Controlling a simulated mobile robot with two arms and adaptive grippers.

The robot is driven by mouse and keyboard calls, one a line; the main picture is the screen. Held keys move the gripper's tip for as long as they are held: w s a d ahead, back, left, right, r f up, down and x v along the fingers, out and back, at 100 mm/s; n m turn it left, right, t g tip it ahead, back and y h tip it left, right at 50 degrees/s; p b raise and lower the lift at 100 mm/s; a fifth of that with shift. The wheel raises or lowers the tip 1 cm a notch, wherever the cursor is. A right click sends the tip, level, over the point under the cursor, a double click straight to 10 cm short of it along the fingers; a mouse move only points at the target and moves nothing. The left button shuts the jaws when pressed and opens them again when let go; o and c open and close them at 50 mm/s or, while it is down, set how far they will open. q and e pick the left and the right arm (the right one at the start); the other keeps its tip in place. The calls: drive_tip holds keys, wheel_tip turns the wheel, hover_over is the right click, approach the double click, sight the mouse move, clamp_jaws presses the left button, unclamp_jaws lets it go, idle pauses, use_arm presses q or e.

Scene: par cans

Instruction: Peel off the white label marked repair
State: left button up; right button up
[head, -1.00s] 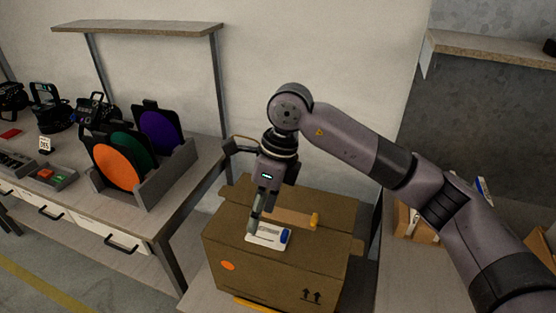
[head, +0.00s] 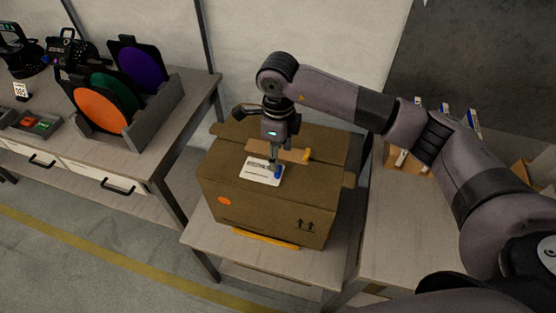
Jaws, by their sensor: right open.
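The print is too small to read. My right gripper (head: 274,162) points down over the label's right side, near the blue end. It is open, and I cannot tell whether its fingertips touch the label. An orange round sticker (head: 224,201) is on the box's front face. My left gripper is not in view.
The box stands on a low table (head: 205,238). To the left, a bench (head: 165,140) holds a grey rack (head: 158,112) with orange, green and purple discs, and black lamps. A table (head: 400,205) at the right carries small cartons. A wall is behind.

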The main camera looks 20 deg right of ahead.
sight(262, 168)
wheel_tip(262, 168, down, 4)
drive_tip(key=shift+f+p, duration=0.1)
drive_tip(key=shift+p, duration=0.35)
drive_tip(key=shift+f, duration=0.7)
drive_tip(key=shift+c, duration=0.2)
